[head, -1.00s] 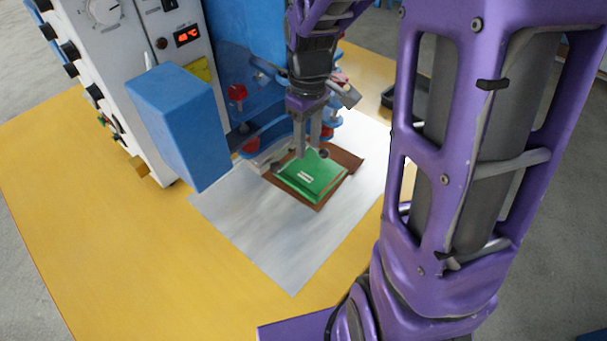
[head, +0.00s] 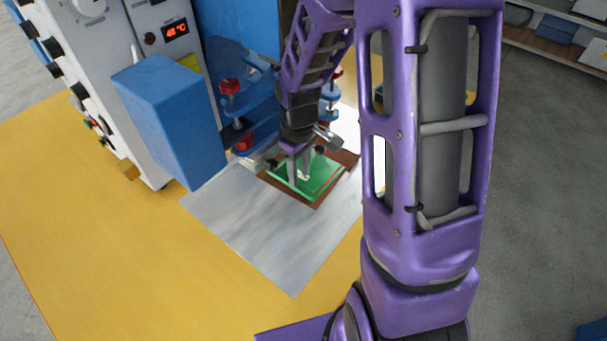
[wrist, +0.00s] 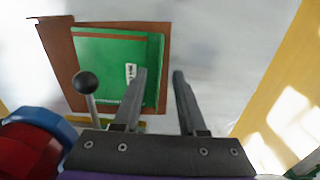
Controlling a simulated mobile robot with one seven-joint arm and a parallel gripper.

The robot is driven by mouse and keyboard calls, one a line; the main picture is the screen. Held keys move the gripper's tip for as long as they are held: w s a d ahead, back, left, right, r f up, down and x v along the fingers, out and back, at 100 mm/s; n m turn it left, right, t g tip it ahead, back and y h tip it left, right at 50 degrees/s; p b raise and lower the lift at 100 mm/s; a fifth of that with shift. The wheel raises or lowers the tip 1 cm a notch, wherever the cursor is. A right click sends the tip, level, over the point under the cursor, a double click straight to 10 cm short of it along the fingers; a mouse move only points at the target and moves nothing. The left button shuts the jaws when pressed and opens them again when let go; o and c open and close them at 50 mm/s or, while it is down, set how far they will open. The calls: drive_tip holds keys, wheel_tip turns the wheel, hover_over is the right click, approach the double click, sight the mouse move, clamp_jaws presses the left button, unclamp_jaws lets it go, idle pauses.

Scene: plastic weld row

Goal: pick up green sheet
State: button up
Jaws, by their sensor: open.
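The green sheet (head: 322,173) lies flat on a brown board on the metal plate; my gripper covers part of it in the head view. In the wrist view the green sheet (wrist: 105,55) has a small white label near its right side. My gripper (head: 298,176) is open and empty, low over the sheet in the head view. In the wrist view my gripper (wrist: 160,72) has its left finger overlapping the sheet's right edge, and its right finger over bare metal. I cannot tell whether a fingertip touches the sheet.
The brown board (head: 348,158) shows around the sheet. The shiny metal plate (head: 265,230) lies on the yellow table (head: 110,255). A blue block (head: 170,110) and blue clamps with red knobs (head: 237,105) stand close on the left. A ball-ended lever (wrist: 87,84) is beside the left finger.

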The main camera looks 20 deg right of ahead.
sight(300, 191)
wheel_tip(300, 191, down, 5)
drive_tip(key=shift+s+f+b, duration=0.15)
drive_tip(key=shift+f+b, duration=0.05)
drive_tip(key=shift+b, duration=0.45)
clamp_jaws()
